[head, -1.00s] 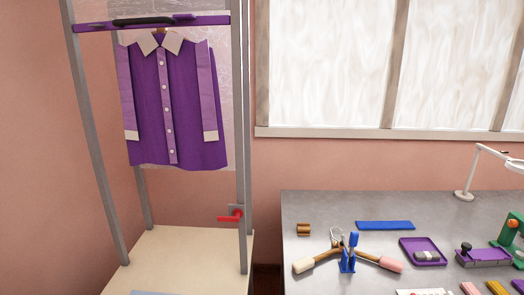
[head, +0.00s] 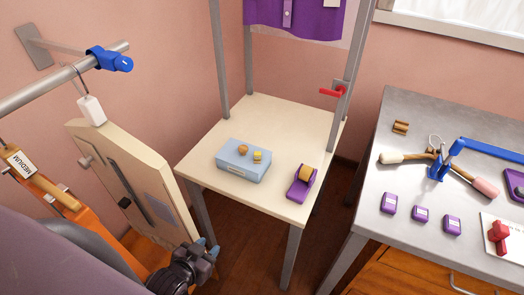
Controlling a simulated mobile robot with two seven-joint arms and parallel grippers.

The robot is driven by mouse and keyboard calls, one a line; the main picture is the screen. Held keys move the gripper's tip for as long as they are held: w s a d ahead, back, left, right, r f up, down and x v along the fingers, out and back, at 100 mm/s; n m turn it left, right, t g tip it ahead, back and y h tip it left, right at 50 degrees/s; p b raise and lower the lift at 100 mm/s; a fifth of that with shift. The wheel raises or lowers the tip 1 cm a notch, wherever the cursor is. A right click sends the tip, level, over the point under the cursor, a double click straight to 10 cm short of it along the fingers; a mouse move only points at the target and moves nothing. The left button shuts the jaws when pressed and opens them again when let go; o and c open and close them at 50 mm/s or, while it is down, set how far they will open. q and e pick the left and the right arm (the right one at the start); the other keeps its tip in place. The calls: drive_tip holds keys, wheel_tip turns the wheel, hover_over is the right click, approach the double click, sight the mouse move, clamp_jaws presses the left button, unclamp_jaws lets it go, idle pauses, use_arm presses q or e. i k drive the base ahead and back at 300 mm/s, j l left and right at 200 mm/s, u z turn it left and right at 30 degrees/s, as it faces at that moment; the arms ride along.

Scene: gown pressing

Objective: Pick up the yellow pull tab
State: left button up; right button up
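A small yellow piece (head: 257,156) sits on top of a light blue box (head: 230,170) on the cream table; it may be the yellow pull tab, but it is too small to be sure. A round tan knob (head: 242,149) is beside it on the same box. My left gripper (head: 207,248) is low in the head view, in front of the cream table and apart from the box. Its dark body and bluish fingertips show, but I cannot tell how far apart the tips are. My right gripper is not in view.
A purple tape dispenser (head: 296,194) stands at the right front of the cream table (head: 285,125). A tall board (head: 118,160) and a rail (head: 65,78) are at left. Metal posts rise from the table. A grey bench (head: 405,115) with tools is at right.

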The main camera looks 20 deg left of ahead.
sight(257, 155)
drive_tip(key=k+l+u, duration=0.1)
drive_tip(key=l+u, duration=0.15)
drive_tip(key=u, duration=0.25)
drive_tip(key=k+l+u, duration=0.1)
drive_tip(key=u, duration=0.35)
drive_tip(key=l, duration=0.1)
